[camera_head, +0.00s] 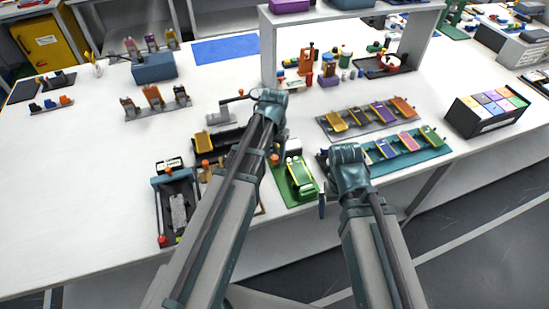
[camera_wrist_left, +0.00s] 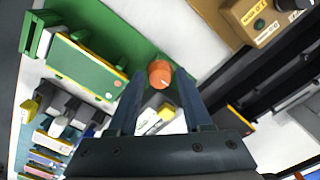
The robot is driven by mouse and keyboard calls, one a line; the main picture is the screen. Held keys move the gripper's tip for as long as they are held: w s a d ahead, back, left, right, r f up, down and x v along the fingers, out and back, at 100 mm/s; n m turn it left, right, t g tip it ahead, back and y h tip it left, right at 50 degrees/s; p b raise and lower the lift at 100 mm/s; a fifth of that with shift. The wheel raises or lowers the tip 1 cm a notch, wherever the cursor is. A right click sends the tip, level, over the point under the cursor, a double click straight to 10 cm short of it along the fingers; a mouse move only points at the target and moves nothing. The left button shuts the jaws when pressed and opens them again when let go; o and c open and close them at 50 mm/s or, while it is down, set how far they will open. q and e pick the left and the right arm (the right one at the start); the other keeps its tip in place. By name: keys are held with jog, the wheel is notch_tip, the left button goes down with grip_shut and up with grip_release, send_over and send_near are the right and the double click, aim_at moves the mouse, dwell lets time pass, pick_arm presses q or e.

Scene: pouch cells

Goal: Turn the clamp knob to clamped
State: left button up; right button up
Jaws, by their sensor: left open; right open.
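The clamp knob is a round orange knob (camera_wrist_left: 160,74) with a pale mark on its top, at the end of a green fixture base (camera_wrist_left: 92,52). In the head view the green fixture (camera_head: 301,178) stands near the table's front edge, with the orange knob (camera_head: 274,160) at its left rear. My left gripper (camera_wrist_left: 157,76) is open, with the knob in line between its two fingertips; I cannot tell whether they touch it. In the head view my left arm hides its fingers. My right gripper (camera_head: 323,200) is open and empty at the table's front edge, right of the fixture; its fingers are only partly visible.
A teal rack (camera_head: 440,157) and a grey rack (camera_head: 328,127) of colored cells lie to the right. A dark fixture (camera_head: 165,205) with a red knob stands left of my left arm. A tan box (camera_wrist_left: 262,18) shows in the wrist view.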

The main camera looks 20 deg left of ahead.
pick_arm(q)
jog(key=shift+c, duration=0.2)
grip_shut()
jog(key=shift+m, duration=0.3)
jog(key=m, duration=0.5)
jog(key=shift+m, duration=0.3)
jog(key=m, duration=0.6)
dwell(0.5)
